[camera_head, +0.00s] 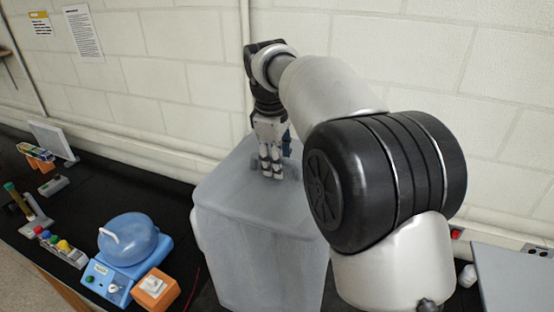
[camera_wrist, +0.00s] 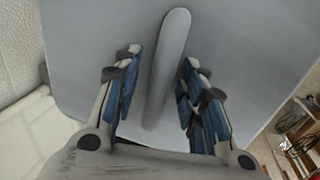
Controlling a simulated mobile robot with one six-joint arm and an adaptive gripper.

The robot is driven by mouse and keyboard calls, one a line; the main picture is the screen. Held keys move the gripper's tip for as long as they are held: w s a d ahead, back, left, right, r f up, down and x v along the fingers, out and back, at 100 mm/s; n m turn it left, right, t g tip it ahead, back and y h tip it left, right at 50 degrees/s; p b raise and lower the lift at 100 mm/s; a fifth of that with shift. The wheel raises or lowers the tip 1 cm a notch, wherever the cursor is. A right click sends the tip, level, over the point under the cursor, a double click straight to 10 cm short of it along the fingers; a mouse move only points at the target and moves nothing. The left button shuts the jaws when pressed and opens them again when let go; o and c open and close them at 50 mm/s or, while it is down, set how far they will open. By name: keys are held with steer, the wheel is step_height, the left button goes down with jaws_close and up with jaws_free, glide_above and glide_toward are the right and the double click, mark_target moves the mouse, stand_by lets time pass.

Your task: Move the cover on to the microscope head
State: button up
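The cover (camera_head: 262,235) is a large grey-blue box standing upright on the black bench in the middle of the head view. Its flat top and long rounded handle (camera_wrist: 168,65) show in the wrist view. My gripper (camera_head: 272,172) points down at the top of the cover. In the wrist view my gripper (camera_wrist: 162,92) is open, with blue-padded fingers on either side of the handle and a gap on both sides. I cannot tell how deep the handle sits between the fingers. I cannot make out the microscope head in either view.
A blue device with a rounded bowl (camera_head: 128,240) and an orange box (camera_head: 156,289) stand left of the cover. Coloured buttons (camera_head: 60,245) and small parts lie farther left. A block wall (camera_head: 180,85) rises close behind. A grey panel (camera_head: 515,280) is at the right.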

step_height(320, 180, up, 12)
steer(key=s, duration=0.2)
steer(key=shift+a, duration=0.4)
steer(key=shift+s+f, duration=0.1)
